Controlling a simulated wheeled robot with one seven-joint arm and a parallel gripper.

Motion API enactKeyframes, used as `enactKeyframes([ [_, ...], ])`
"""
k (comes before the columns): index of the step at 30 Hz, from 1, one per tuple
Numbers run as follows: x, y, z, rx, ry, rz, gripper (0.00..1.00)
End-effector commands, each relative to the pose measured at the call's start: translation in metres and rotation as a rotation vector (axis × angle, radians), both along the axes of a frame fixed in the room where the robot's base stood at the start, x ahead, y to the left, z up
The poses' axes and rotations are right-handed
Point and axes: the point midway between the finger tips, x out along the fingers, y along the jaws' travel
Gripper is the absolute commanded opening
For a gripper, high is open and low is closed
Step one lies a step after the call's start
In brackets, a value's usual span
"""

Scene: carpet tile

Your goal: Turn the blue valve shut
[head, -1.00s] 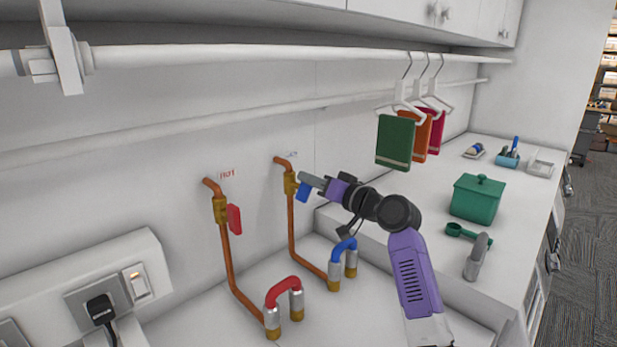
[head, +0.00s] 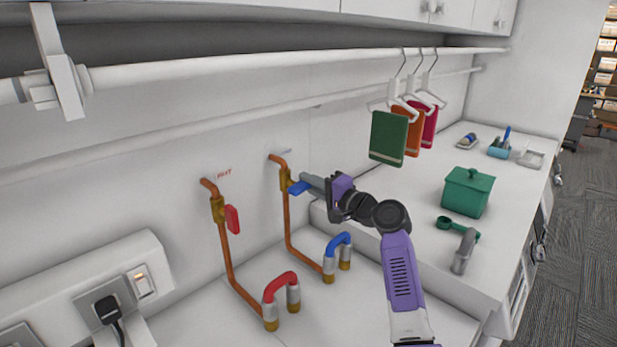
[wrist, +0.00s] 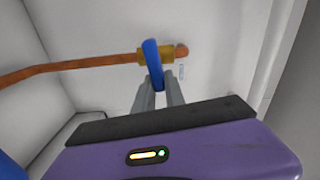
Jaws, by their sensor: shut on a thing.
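The blue valve handle (head: 299,188) sits on a brass valve body (head: 285,180) on the right-hand copper pipe. It points sideways, across the pipe. It also shows in the wrist view as a blue lever (wrist: 152,60) crossing the pipe, its end between my grey fingers. My gripper (head: 306,184) is shut on the blue valve handle, and it shows in the wrist view (wrist: 158,88) too. In the head view the fingers partly cover the handle's outer end.
A red valve handle (head: 232,219) hangs down on the left copper pipe. Red (head: 281,284) and blue (head: 338,242) hose bends stand below. Hanging cloths (head: 388,138) and a green box (head: 467,192) are to the right. A rail (head: 250,64) runs above.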

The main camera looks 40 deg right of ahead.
Motion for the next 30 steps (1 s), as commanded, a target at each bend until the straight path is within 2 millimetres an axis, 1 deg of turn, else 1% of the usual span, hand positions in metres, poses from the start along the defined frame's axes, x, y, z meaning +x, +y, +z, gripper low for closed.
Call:
enactKeyframes([
  [3,-0.0001,0.0001,-0.0016,0.062,0.004,0.001,0.00],
  [10,-0.0006,-0.0009,-0.0047,0.133,0.006,-0.001,0.00],
  [26,-0.0007,-0.0010,-0.0064,0.154,0.008,-0.001,0.00],
  [27,-0.0007,-0.0010,-0.0064,0.154,0.008,-0.001,0.20],
  [29,-0.0006,-0.0010,-0.0064,0.154,0.008,-0.001,0.32],
  [30,-0.0006,-0.0009,-0.0061,0.154,0.007,-0.001,0.36],
])
